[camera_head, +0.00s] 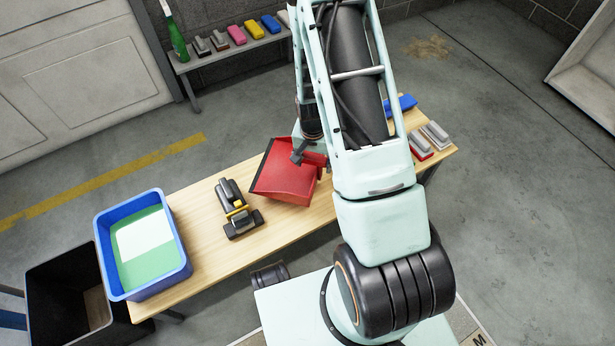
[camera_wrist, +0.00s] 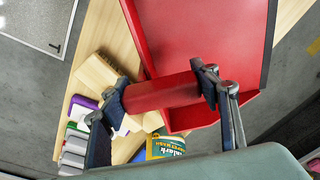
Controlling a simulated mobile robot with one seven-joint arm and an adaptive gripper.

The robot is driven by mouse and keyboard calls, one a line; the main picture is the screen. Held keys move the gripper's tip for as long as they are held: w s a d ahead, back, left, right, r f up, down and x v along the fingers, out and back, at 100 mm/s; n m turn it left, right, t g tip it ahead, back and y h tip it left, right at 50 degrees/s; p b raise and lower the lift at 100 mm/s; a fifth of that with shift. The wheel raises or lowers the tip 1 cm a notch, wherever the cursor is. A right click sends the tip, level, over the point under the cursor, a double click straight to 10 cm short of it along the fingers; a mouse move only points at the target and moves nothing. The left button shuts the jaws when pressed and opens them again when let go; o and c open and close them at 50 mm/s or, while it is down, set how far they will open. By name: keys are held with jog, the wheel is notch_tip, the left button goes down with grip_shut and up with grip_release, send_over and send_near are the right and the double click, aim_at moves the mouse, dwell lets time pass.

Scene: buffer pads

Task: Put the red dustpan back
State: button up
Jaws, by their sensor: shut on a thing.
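The red dustpan (camera_head: 285,182) is over the middle of the wooden table (camera_head: 205,258) in the head view, its wide pan side toward the table's front left. My gripper (camera_head: 305,152) is at its back edge, partly hidden by my arm. In the wrist view, the dustpan (camera_wrist: 205,35) fills the upper middle. The two fingers of my gripper (camera_wrist: 162,92) close across its red handle from both sides. I cannot tell whether the pan touches the tabletop.
A black-and-yellow tool (camera_head: 238,210) lies left of the dustpan. A blue bin (camera_head: 183,268) with green and white contents is at the table's left end. A blue pad (camera_head: 402,104) and red-and-grey pads (camera_head: 420,147) lie right. A back bench (camera_head: 225,58) holds a green bottle (camera_head: 176,38) and several pads.

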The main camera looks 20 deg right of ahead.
aim_at(314, 172)
jog(key=shift+f+b, duration=0.8)
jog(key=shift+f, duration=1.85)
jog(key=shift+f, duration=0.1)
jog(key=shift+f, duration=0.15)
jog(key=o, duration=1.9)
jog(key=shift+r, duration=0.2)
jog(key=r+p, duration=0.1)
jog(key=r, duration=0.3)
jog(key=r+p, duration=0.2)
jog(key=r, duration=0.2)
jog(key=s+a+r+p, duration=0.1)
jog(key=r, duration=0.3)
jog(key=shift+s+p, duration=0.1)
jog(key=shift+p, duration=0.2)
